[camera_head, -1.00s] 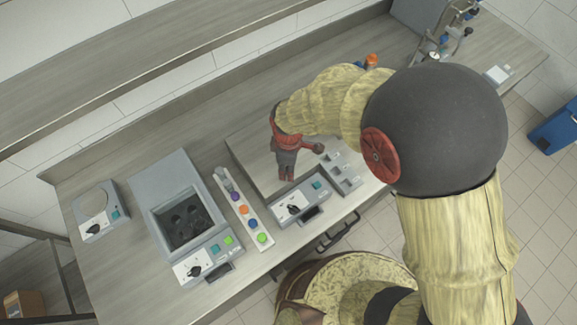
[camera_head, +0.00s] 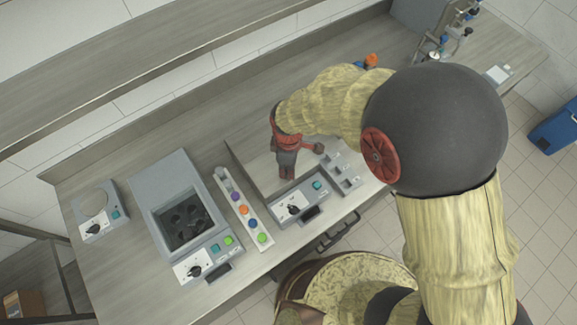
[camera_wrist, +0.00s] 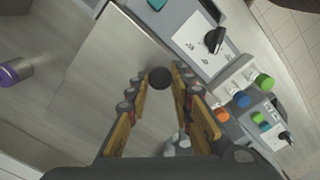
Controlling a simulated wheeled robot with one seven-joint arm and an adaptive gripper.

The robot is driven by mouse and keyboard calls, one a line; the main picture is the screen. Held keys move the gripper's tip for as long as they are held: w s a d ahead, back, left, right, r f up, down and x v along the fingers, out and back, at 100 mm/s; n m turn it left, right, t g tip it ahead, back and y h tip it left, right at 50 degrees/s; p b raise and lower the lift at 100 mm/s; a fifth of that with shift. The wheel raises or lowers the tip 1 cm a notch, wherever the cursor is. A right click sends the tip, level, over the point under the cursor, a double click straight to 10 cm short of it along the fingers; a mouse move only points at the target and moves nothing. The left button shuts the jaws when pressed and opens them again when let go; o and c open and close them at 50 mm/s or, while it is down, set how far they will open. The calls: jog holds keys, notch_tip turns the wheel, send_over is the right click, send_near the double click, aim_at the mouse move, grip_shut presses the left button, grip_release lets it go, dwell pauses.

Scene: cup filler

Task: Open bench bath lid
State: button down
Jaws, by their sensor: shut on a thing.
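The bench bath lid (camera_head: 250,155) is a flat silvery panel over the bath with the dial panel (camera_head: 292,208) at its front. In the wrist view the lid (camera_wrist: 105,75) fills the upper left. It has a round dark knob (camera_wrist: 160,78). My gripper (camera_wrist: 161,75) is shut on this knob, with one finger on either side. In the head view my gripper (camera_head: 286,174) points down at the lid and hides the knob. I cannot tell whether the lid is lifted off the bath.
A second, open bath (camera_head: 183,222) with a dark well stands to the left. A rack (camera_head: 243,210) with coloured caps stands between the baths. A small round-plate device (camera_head: 95,205) is at the far left. A grey tray (camera_head: 346,171) lies to the right. Bench between the left devices is bare.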

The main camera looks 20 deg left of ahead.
jog(key=w+a, duration=0.2)
jog(key=a, duration=0.1)
jog(key=w+a, duration=0.2)
jog(key=a, duration=0.1)
jog(key=w+a+b, duration=0.1)
jog(key=w+a, duration=0.1)
jog(key=w, duration=0.1)
jog(key=shift+a, duration=0.4)
jog(key=c, duration=1.5)
grip_release()
jog(key=shift+c, duration=0.2)
notch_tip(320, 180, up, 12)
